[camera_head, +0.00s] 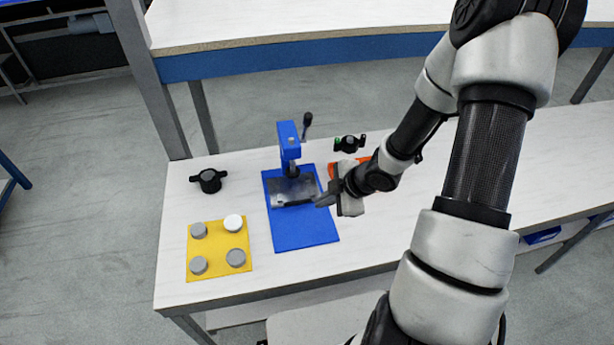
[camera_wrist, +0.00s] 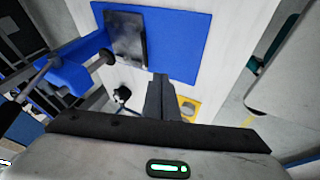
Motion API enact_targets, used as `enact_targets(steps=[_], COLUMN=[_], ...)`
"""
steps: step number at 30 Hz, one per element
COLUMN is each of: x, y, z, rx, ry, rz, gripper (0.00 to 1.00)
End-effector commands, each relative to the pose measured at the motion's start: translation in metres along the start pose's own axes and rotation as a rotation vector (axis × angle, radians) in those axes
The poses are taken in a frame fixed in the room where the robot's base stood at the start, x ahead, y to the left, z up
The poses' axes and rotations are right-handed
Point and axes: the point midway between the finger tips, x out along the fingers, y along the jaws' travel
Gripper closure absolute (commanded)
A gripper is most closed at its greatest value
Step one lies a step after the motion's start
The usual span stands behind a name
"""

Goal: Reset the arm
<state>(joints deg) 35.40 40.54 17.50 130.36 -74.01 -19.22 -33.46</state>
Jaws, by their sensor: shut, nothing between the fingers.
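My gripper (camera_head: 326,197) is at the end of my arm, above the right part of the blue mat (camera_head: 302,233) in the head view. In the wrist view my gripper (camera_wrist: 162,83) shows its dark fingers shut together with nothing between them. The blue press (camera_head: 289,145), with a black-knobbed lever and a dark metal base plate (camera_head: 292,190), stands at the back of the mat. The press also shows at the left of the wrist view (camera_wrist: 70,72). My gripper appears apart from the press.
A yellow mat (camera_head: 217,276) at the left bears several grey cans (camera_head: 199,265) and one white-topped can (camera_head: 233,222). A black knob-like part (camera_head: 209,180) and another black part (camera_head: 349,143) stand behind. An orange thing (camera_head: 331,170) is partly hidden by my arm. The table (camera_head: 440,180) is bare to the right.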

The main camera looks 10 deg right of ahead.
Motion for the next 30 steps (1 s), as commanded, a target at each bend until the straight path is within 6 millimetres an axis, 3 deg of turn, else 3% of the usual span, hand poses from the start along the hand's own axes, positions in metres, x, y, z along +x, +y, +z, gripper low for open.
enact_targets(steps=[7,11,14,16,20,25,30], x=[-0.004,-0.029,-0.072,-0.112,-0.186,-0.272,-0.338], y=[0.003,0.024,0.053,0.071,0.087,0.074,0.033], z=[0.001,0.005,0.006,0.002,-0.020,-0.069,-0.117], rx=[0.002,0.037,0.113,0.195,0.389,0.685,1.024], ry=[-0.012,-0.115,-0.256,-0.357,-0.483,-0.520,-0.434], rz=[0.003,0.028,0.081,0.135,0.246,0.360,0.402], gripper=[1.00,1.00,1.00,1.00,1.00,1.00,1.00])
